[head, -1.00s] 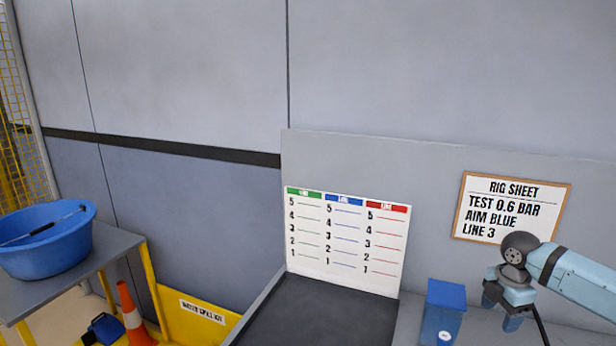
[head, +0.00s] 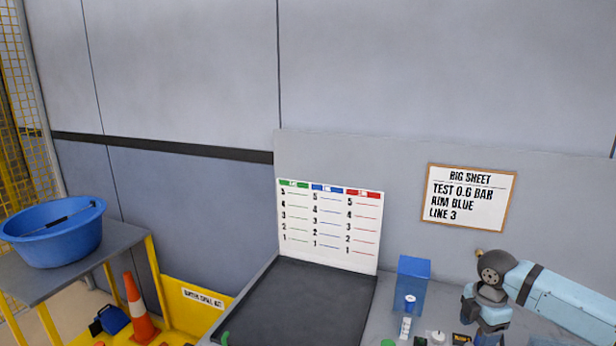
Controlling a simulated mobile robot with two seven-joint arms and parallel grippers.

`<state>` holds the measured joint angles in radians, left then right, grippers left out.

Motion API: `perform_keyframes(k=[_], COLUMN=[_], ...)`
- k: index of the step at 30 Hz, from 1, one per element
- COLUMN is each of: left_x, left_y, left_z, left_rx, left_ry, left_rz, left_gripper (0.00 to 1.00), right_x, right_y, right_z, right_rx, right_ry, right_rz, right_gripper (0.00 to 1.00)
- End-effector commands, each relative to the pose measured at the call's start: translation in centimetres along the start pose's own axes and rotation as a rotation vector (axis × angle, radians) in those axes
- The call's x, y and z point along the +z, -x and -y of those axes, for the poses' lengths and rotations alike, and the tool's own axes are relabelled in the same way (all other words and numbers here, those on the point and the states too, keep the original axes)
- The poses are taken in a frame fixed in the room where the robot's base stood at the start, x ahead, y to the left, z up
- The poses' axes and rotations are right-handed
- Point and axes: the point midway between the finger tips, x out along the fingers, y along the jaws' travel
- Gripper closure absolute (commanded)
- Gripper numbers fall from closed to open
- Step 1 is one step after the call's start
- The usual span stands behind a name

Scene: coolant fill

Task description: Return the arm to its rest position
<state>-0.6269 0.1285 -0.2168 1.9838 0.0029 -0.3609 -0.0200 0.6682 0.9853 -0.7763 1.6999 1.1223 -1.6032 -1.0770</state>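My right arm comes in from the right edge of the head view, light blue with a dark grey joint. Its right gripper (head: 486,320) hangs down at the lower right, over the bench, cut near the picture's bottom. Whether its fingers are apart or closed cannot be made out. It stands to the right of a blue box (head: 413,281). My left gripper is not in view.
A dark tray (head: 300,300) lies on the bench before a white level chart (head: 328,228). Small items stand by the blue box.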

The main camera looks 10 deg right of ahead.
Motion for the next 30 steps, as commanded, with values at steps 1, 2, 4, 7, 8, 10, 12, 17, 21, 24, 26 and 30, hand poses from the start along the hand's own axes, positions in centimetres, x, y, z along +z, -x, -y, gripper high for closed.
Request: perform_keyframes(k=[1, 2, 4, 7, 8, 10, 12, 17, 21, 24, 26, 30], left_x=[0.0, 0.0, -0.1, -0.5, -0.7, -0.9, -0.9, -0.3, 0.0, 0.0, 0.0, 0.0], left_y=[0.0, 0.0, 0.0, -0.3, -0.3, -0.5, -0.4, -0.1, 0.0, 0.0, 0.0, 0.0], left_z=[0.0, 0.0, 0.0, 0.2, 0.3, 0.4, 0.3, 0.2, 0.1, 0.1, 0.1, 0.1], left_rx=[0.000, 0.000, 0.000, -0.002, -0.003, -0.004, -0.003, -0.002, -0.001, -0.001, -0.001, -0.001], left_ry=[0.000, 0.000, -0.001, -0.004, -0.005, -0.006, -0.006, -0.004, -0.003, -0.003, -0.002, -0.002], left_rz=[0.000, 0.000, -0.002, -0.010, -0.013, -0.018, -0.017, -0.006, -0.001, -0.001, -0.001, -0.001], left_gripper=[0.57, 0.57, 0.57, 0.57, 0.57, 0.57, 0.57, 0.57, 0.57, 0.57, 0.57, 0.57], right_x=[-1.9, -2.9, -5.2, -9.0, -10.1, -13.1, -15.9, -20.9, -22.7, -22.6, -22.3, -21.4], right_y=[-1.3, -1.9, -3.3, -5.4, -6.0, -7.3, -8.4, -9.5, -9.2, -8.8, -8.5, -7.9], right_z=[0.7, 1.0, 2.0, 3.9, 4.6, 6.6, 8.8, 14.2, 18.8, 21.5, 22.9, 25.7], right_rx=[0.002, 0.006, 0.017, 0.035, 0.042, 0.060, 0.083, 0.130, 0.163, 0.180, 0.189, 0.207], right_ry=[-0.001, -0.005, -0.020, -0.052, -0.067, -0.112, -0.181, -0.405, -0.664, -0.843, -0.937, -1.127], right_rz=[-0.008, -0.012, -0.021, -0.045, -0.055, -0.083, -0.119, -0.207, -0.264, -0.280, -0.282, -0.273], right_gripper=[0.35, 0.35, 0.35, 0.35, 0.35, 0.35, 0.35, 0.35, 0.35, 0.35, 0.35, 0.35])
